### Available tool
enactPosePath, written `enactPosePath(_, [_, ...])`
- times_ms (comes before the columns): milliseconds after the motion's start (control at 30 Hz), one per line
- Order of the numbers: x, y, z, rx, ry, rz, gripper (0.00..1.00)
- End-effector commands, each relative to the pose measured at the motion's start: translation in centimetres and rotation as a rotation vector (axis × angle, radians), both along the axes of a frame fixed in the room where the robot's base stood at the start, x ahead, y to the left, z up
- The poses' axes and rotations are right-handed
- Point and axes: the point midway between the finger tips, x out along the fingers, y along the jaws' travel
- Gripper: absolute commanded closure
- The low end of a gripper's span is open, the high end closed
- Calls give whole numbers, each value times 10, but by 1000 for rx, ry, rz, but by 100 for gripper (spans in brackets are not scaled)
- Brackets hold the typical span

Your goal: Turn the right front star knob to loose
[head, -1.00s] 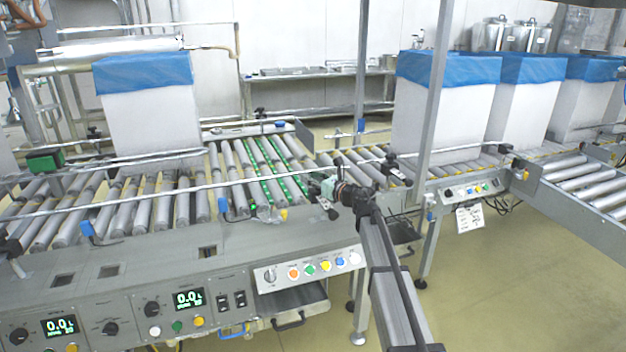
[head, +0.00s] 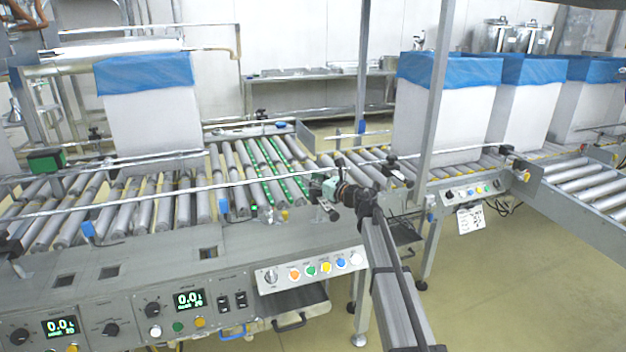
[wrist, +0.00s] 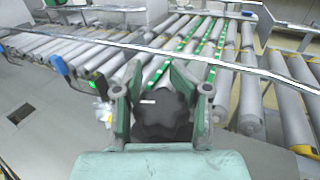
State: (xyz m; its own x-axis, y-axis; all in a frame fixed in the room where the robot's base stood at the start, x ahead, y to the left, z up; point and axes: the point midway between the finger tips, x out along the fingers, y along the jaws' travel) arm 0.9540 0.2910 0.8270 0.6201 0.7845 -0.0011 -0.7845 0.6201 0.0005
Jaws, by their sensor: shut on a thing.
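The black star knob (wrist: 160,115) shows in the wrist view, between the two green fingers of my gripper (wrist: 160,100). A small white mark shows on the knob's face. My gripper is shut on the knob, with a finger at its left and right sides. In the head view my gripper (head: 325,191) is at the near edge of the conveyor, by the right end of the front panel. The knob is too small and covered by my gripper to make out clearly there.
A steel guide rail (head: 160,191) runs across the rollers behind my gripper. A button panel (head: 312,268) sits below on the front. White boxes with blue liners stand on the conveyor, one at left (head: 150,115) and several at right. A vertical post (head: 436,110) rises right of my gripper.

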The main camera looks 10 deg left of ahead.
Motion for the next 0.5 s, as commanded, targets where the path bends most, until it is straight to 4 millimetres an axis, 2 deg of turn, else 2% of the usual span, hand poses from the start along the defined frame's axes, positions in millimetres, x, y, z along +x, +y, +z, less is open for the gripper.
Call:
enactPosePath(333, [-2,-3,-3,-6,0,-1,95])
enactPosePath(367, [-2,-3,-3,-6,0,-1,56])
enactPosePath(400, [-2,-2,-3,-6,-1,-1,48])
enactPosePath(500, [-1,-2,-2,-4,0,-1,48])
